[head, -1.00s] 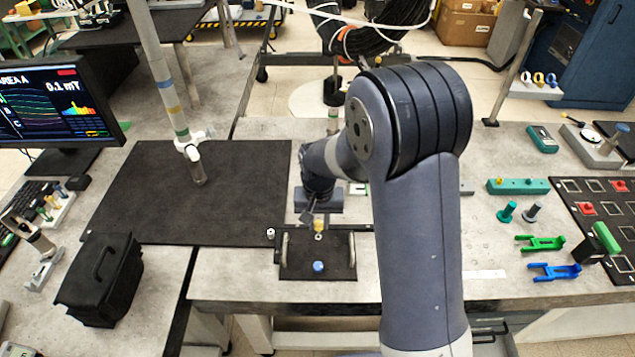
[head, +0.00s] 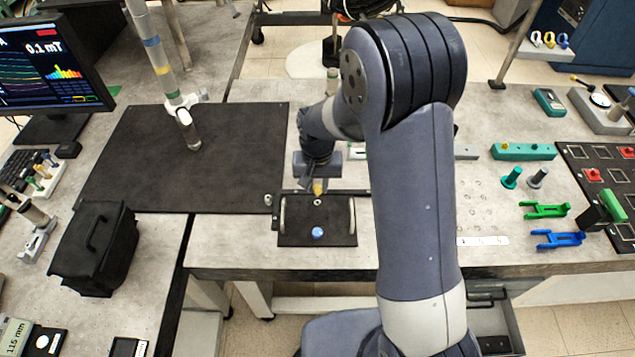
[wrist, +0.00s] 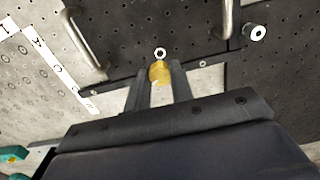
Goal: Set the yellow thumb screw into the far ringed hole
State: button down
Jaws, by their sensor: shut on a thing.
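My gripper (wrist: 158,88) is shut on the yellow thumb screw (wrist: 159,72), which sits between the fingertips. In the head view the screw (head: 318,187) shows below my gripper, near the back edge of the black plate (head: 297,237). The far ringed hole (head: 317,202) is a small pale ring on that plate, just nearer the camera than the screw. In the wrist view the ring (wrist: 160,53) shows just beyond the screw, which looks apart from it; the height gap is hard to judge. A blue thumb screw (head: 317,233) sits in the plate's nearer part.
Metal handles (head: 283,215) (head: 351,216) stand at both sides of the plate. A small silver cylinder (head: 268,199) is just left of it. A black mat (head: 190,165) lies left. Teal, green and blue parts (head: 557,239) lie right. My arm hides part of the bench.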

aim_at(317, 203)
jog(key=shift+s+f, duration=0.1)
jog(key=shift+f, duration=0.05)
dwell(0.5)
jog(key=shift+f+b, duration=1)
jog(key=shift+b, duration=0.05)
jog(key=shift+f+b, duration=0.8)
jog(key=shift+f, duration=0.25)
dwell(0.7)
jog(key=m, duration=0.5)
jog(key=c, duration=1.1)
grip_release()
jog(key=shift+c, duration=0.2)
